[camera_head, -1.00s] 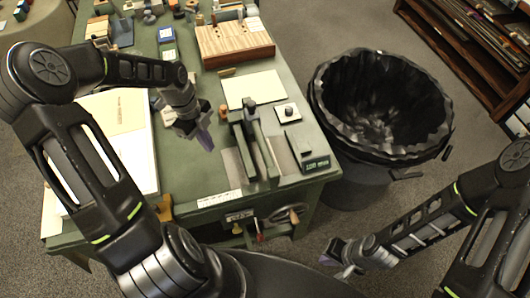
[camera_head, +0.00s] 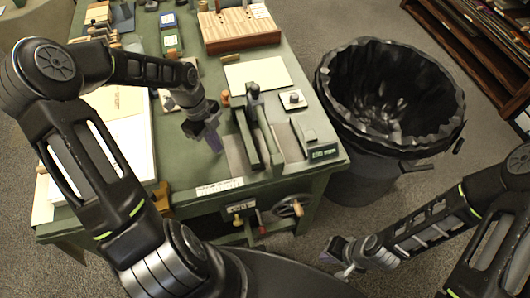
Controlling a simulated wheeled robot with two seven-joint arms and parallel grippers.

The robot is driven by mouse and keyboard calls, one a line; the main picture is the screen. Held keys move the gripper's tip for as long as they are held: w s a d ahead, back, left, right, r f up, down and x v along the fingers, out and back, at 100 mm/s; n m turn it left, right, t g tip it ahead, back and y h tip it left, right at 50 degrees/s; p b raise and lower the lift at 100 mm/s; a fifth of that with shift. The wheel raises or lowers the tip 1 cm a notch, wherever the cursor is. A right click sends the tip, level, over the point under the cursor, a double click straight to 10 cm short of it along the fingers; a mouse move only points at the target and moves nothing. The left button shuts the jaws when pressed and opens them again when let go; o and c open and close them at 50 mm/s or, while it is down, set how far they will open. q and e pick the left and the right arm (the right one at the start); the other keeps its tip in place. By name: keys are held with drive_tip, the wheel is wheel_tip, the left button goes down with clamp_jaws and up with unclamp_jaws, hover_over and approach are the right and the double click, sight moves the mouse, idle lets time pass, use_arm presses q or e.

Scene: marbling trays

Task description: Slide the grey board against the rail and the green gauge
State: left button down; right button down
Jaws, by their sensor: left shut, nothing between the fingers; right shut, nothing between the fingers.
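A dark green fixture with two long parallel bars (camera_head: 268,136) stands near the table's front right; the rail looks to be one of them. A flat grey piece (camera_head: 236,158) lies along its left side, partly hidden by the bar, and may be the grey board. Another grey strip (camera_head: 290,143) lies on its right side. I cannot tell for certain which part is the green gauge. My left gripper (camera_head: 213,142) is shut and empty, pointing down just left of the fixture, apart from it. My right gripper (camera_head: 342,262) is shut and empty, low in front of the table.
A block with a small display (camera_head: 322,153) sits at the table's right edge. A pale sheet (camera_head: 258,74) and a wooden block (camera_head: 238,30) lie behind the fixture. A black-lined bin (camera_head: 390,110) stands right of the table.

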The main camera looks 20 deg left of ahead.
use_arm(q)
drive_tip(key=shift+f+b, duration=0.3)
drive_tip(key=shift+f, duration=0.35)
idle(0.4)
drive_tip(key=shift+r, duration=0.1)
drive_tip(key=shift+w+d, duration=0.2)
drive_tip(key=shift+d, duration=0.55)
idle(1.0)
drive_tip(key=p+v, duration=0.5)
drive_tip(key=shift+s+d+r, duration=0.1)
drive_tip(key=shift+s, duration=0.15)
idle(0.8)
